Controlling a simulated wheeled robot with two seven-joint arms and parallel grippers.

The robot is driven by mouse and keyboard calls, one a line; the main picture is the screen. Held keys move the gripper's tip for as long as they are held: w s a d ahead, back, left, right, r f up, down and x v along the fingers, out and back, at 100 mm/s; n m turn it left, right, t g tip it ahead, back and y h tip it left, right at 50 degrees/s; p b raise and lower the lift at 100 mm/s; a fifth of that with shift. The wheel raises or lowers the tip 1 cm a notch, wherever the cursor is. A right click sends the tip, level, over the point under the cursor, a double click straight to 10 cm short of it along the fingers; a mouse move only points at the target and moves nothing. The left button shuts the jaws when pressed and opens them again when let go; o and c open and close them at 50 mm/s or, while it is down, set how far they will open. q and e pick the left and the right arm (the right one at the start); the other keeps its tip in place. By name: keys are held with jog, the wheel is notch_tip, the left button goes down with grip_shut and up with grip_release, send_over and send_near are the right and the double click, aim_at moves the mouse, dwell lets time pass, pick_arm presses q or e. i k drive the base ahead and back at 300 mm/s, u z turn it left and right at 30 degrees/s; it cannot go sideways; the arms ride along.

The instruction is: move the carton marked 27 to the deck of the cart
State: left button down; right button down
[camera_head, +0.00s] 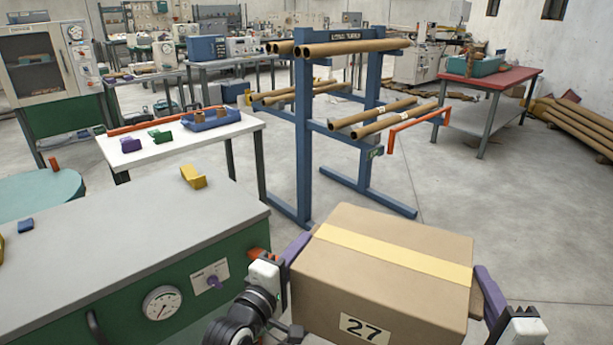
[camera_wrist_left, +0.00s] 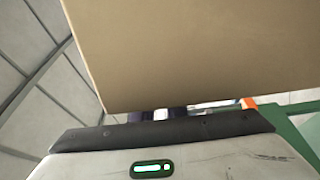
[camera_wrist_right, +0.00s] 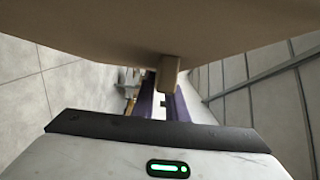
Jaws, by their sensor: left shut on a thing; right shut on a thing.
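The carton marked 27 (camera_head: 385,270) is a brown box with a yellow tape strip on top and a white number label on its near face. It is held up in front of me between both grippers. My left gripper (camera_head: 292,262) is shut on its left side, and my right gripper (camera_head: 492,300) is shut on its right side. The carton's wall fills the upper part of the left wrist view (camera_wrist_left: 200,50) and of the right wrist view (camera_wrist_right: 170,25). I cannot make out the cart or its deck in these views.
A green cabinet with a grey top (camera_head: 110,240) and a gauge stands close on the left. A blue rack (camera_head: 303,140) with cardboard tubes stands beyond the carton. A white table (camera_head: 190,145) is behind the cabinet, and a red-topped table (camera_head: 510,80) is at the back right.

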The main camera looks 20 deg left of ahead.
aim_at(120, 245)
jog(key=u, duration=0.2)
jog(key=i, duration=1.15)
jog(key=u, duration=2.15)
jog(key=i, duration=0.5)
jog(key=z, duration=3.35)
